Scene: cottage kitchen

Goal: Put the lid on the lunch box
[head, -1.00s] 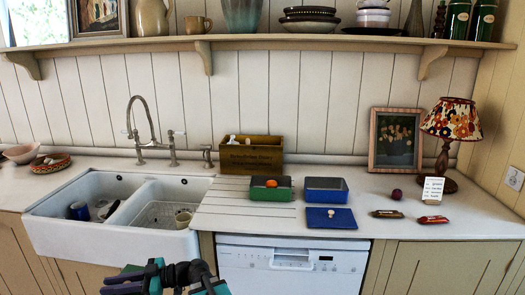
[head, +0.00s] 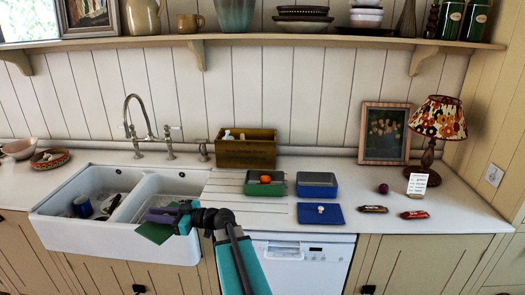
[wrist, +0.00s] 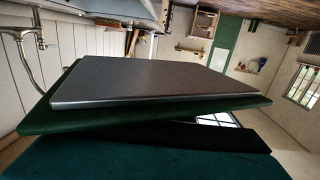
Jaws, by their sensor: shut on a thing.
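My gripper (head: 168,214) is shut on a flat green lid (head: 153,233), held tilted in the air in front of the sink. In the wrist view the green lid (wrist: 100,115) fills the middle, with a dark grey slab lying along its face; the fingertips are not clear there. A green lunch box (head: 266,189) stands open on the counter with an orange round thing inside. A blue lunch box (head: 317,192) stands open to its right. A blue lid (head: 320,216) with a pale knob lies flat in front of the blue box.
A wooden crate (head: 246,153) stands behind the green box. The white double sink (head: 120,243) holds dishes. Two wrapped bars (head: 373,209), a dark round fruit (head: 383,188), a lamp (head: 436,122), a card and a framed picture (head: 384,133) are at the right. The ribbed counter left of the boxes is clear.

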